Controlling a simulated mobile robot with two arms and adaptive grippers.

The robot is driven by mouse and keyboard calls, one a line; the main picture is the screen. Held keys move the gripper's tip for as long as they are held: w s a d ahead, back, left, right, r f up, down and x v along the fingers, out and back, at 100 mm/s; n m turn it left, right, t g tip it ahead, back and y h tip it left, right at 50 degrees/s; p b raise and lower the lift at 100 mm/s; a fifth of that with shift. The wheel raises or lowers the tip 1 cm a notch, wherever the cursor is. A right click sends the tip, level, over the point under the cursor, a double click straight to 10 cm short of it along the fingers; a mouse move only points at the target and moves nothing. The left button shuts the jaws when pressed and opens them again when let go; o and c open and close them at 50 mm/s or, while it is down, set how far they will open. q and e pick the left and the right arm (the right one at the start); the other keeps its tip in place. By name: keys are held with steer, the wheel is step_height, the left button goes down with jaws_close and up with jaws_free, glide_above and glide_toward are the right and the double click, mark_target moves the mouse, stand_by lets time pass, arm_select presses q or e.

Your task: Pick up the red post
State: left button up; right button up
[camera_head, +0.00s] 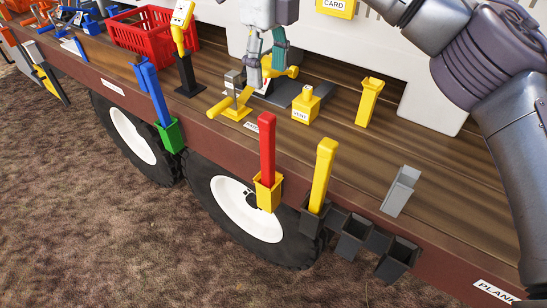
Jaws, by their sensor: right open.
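The red post (267,150) stands upright in a yellow holder (268,192) on the near side edge of the wooden deck, in the middle of the head view. Its lower end is hidden inside the holder. My right gripper (266,62) hangs from the top of the view, fingers pointing down. It is open, above and behind the red post and apart from it. A yellow lever (283,71) shows close by its fingertips; I cannot tell whether they touch. My left gripper is not in view.
A yellow post (322,175) stands in a dark holder (311,222) just right of the red post. A blue post (154,92) stands in a green holder (170,135) to the left. Empty dark holders (354,238) hang at the right. A red crate (150,35) is farther left.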

mark_target(267, 128)
step_height(267, 128, down, 8)
steer(key=shift+s+a+r+p, duration=0.1)
steer(key=shift+s+p, duration=0.05)
steer(key=shift+p, duration=0.6)
steer(key=f+p, duration=0.2)
steer(key=f, duration=0.2)
steer(key=shift+s+f+p, duration=0.35)
steer(key=shift+f+p, duration=0.05)
steer(key=shift+f, duration=0.3)
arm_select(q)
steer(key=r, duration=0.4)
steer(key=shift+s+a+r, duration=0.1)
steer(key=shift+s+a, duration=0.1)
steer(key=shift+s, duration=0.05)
arm_select(e)
steer(key=shift+a, duration=0.1)
jaws_close()
steer(key=shift+r, duration=0.1)
